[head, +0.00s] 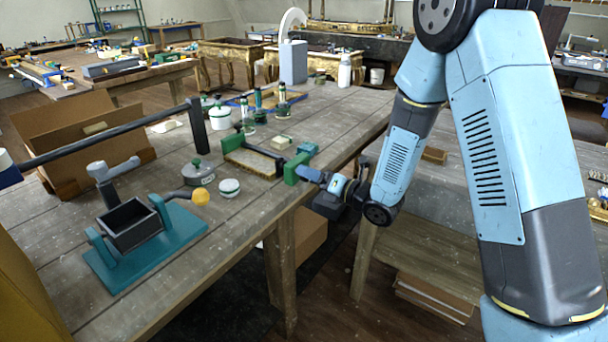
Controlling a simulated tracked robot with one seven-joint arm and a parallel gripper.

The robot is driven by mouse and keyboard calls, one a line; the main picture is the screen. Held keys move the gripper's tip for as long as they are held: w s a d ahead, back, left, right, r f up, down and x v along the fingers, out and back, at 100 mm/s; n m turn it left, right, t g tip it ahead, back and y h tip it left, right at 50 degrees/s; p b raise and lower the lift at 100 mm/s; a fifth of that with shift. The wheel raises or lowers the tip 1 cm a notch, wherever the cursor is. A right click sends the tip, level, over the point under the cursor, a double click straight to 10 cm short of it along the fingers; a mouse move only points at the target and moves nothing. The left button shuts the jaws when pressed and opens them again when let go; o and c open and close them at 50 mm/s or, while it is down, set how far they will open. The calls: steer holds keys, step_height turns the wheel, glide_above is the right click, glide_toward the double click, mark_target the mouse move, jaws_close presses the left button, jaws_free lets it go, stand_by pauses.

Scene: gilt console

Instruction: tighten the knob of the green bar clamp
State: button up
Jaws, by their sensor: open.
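The green bar clamp (296,168) lies near the right edge of the wooden workbench (240,223). Its green jaws stand at both ends of a pale flat piece with a dark edge (252,162), and a dark bar runs behind. My gripper (308,174) is at the clamp's right end, beyond the bench edge, with its fingers pointing left at the near right green jaw. The knob cannot be made out; my fingers cover that spot. The fingers are open, and whether they touch the knob cannot be told.
A teal stand with a dark tray (133,226) and yellow ball (201,196) is at the front left. An open cardboard box (75,135) is at the left.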

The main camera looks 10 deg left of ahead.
steer(key=shift+x, duration=0.85)
